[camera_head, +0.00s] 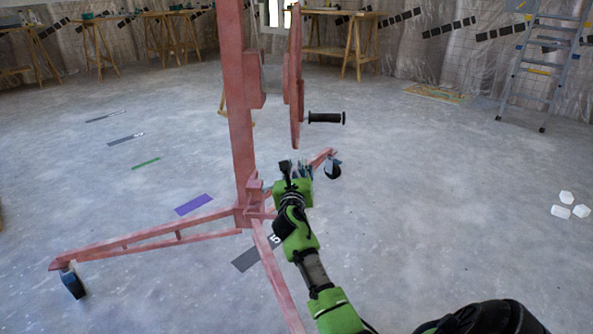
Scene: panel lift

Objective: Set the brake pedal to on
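The red panel lift (241,110) stands upright in the middle of the view on spread legs. Its crank wheel (296,85) has a black handle (326,118) pointing right. Short red parts (254,187) show at the foot of the mast, but I cannot make out which is the brake pedal or its position. My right gripper (294,170) is just right of the mast foot, below the wheel. The green wrist hides much of its fingers, so I cannot tell whether they are open, or touching the lift. My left gripper is out of view.
One lift leg (150,240) reaches left to a caster (72,284); another caster (332,170) is behind my gripper. A stepladder (543,70) stands at the back right, wooden trestle tables along the wall. White blocks (570,205) lie at right. The floor between is mostly clear.

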